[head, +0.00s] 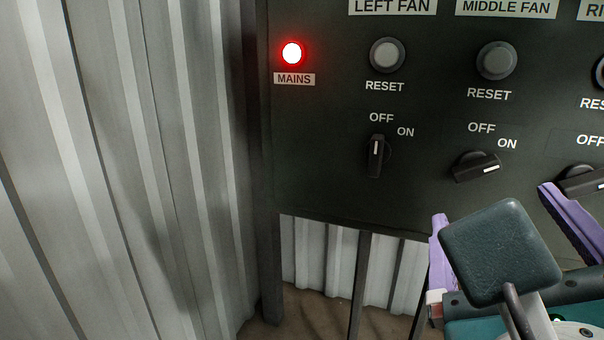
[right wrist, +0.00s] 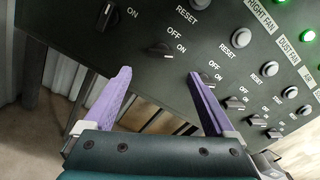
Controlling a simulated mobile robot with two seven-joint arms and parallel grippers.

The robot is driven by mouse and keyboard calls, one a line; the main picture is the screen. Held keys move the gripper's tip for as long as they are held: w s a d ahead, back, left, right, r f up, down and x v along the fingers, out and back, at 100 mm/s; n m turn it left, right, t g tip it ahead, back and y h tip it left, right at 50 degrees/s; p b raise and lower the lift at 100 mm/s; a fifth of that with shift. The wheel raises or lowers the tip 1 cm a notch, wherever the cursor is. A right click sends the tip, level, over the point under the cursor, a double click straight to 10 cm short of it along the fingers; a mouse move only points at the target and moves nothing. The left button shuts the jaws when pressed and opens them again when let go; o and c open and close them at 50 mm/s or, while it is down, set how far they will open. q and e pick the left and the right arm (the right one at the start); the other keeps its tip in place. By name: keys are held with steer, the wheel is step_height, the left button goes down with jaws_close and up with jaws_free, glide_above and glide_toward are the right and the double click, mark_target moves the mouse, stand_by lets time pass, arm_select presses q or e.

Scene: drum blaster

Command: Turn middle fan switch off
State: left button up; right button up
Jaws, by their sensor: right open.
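The middle fan switch (head: 476,167) is a black rotary knob on the dark panel. Its white mark points right, toward the ON label, and the knob lies nearly sideways. It also shows in the right wrist view (right wrist: 159,50), ahead of the gap between my fingers. My right gripper (head: 502,203) has two purple fingers spread wide, below and to the right of the knob. It also shows in the right wrist view (right wrist: 158,73), open and empty. No contact with the knob is visible. My left gripper is not in view.
The left fan switch (head: 376,156) stands upright at OFF. The right fan switch (head: 582,180) is close to my right finger. Reset buttons (head: 497,61) sit above the switches. The red MAINS lamp (head: 292,53) is lit. A corrugated wall (head: 120,150) stands left of the panel.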

mark_target(478, 172)
steer(key=x, duration=0.9)
steer(key=shift+r, duration=0.15)
steer(key=c, duration=1.4)
